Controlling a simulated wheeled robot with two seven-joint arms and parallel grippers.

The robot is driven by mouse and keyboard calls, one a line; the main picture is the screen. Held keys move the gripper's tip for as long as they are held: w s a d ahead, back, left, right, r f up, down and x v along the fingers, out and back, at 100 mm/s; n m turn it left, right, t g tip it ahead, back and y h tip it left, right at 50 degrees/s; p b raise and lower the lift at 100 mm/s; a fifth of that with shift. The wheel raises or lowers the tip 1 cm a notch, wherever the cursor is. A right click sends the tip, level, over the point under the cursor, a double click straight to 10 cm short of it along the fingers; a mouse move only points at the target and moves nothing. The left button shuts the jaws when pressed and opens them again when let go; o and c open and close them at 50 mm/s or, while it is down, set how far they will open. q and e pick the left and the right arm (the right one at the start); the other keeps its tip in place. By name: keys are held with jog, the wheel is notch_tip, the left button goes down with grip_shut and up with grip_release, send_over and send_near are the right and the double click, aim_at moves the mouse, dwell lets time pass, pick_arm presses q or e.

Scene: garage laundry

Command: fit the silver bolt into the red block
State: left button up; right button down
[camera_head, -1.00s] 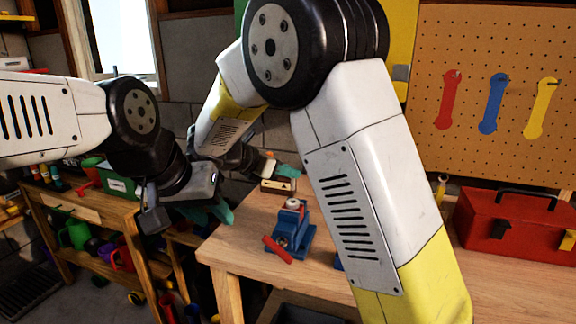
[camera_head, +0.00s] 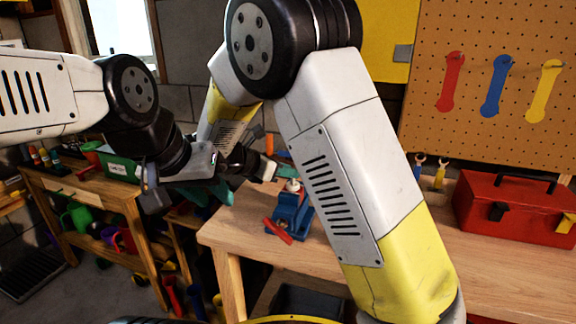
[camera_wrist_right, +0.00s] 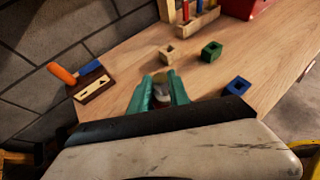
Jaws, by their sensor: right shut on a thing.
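My right gripper (camera_wrist_right: 161,90) is shut on a small silver-grey piece, which looks like the silver bolt (camera_wrist_right: 161,87), between its teal fingers in the right wrist view. In the head view, my right gripper (camera_head: 268,171) is above the bench, behind and left of the blue vise (camera_head: 292,213). A small red piece with a pale top (camera_head: 293,186) sits at the top of the vise; it may be the red block, but its hole cannot be made out. My left gripper (camera_head: 222,190) hangs left of the bench; its finger gap is unclear.
Tan (camera_wrist_right: 168,54), green (camera_wrist_right: 211,50) and blue (camera_wrist_right: 237,87) blocks with holes stand on the bench (camera_wrist_right: 125,57). A red toolbox (camera_head: 513,208) stands at right.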

jog(key=shift+f, duration=0.3)
dwell(0.4)
jog(key=shift+f, duration=0.75)
jog(key=shift+f, duration=0.1)
jog(key=c, duration=1.1)
grip_release()
jog(key=shift+c, duration=0.2)
